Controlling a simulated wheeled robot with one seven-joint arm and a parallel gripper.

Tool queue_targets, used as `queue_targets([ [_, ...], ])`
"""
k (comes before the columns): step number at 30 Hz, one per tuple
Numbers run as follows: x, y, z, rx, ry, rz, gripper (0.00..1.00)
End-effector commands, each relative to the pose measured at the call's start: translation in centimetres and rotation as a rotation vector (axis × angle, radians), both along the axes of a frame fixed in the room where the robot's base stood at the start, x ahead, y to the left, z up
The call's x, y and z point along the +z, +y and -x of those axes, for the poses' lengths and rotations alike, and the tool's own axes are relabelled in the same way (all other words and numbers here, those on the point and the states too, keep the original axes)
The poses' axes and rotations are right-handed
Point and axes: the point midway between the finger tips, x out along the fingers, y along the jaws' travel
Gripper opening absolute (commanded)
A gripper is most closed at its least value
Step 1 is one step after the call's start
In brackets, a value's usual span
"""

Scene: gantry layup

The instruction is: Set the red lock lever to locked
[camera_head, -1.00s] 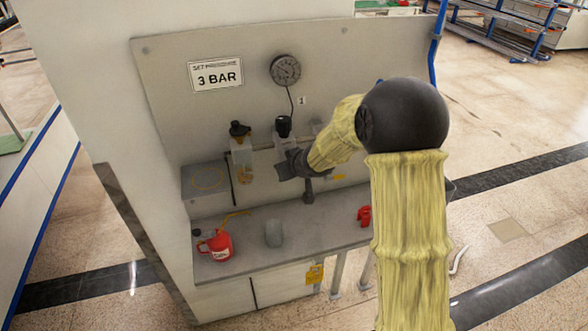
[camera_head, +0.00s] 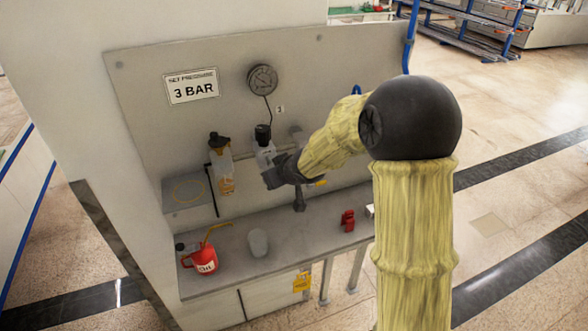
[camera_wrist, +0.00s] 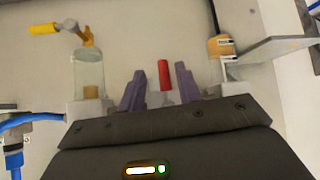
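The red lever (camera_wrist: 164,75) stands upright in the wrist view, between the two purple fingers of my gripper (camera_wrist: 159,82). A gap shows on each side of it, so the fingers are open and not closed on it. In the head view my dark gripper (camera_head: 275,178) is at the row of air-line units on the panel. The lever cannot be made out there, being hidden by my gripper and arm.
The grey panel (camera_head: 140,105) carries a gauge (camera_head: 262,80) and a "3 BAR" sign (camera_head: 191,86). A clear bowl (camera_wrist: 88,72) and an orange-topped unit (camera_wrist: 220,48) flank my fingers. On the shelf stand a red oil can (camera_head: 205,261), grey cup (camera_head: 258,243) and red object (camera_head: 348,220).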

Motion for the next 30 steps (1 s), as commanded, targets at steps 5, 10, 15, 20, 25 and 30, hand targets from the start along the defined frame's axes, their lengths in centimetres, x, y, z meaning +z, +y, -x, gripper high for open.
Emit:
queue_targets([
  [5, 2.7, -1.3, 2.2, -0.003, -0.002, 0.001, 0.34],
  [10, 4.8, -2.6, 4.0, -0.008, 0.000, 0.002, 0.34],
  [15, 7.0, -3.7, 5.9, -0.011, 0.001, 0.002, 0.34],
  [20, 8.5, -4.5, 7.5, -0.009, 0.002, 0.003, 0.34],
  [25, 9.0, -4.8, 8.2, -0.007, 0.003, 0.003, 0.34],
  [30, 8.9, -4.6, 8.3, -0.004, 0.003, 0.002, 0.34],
])
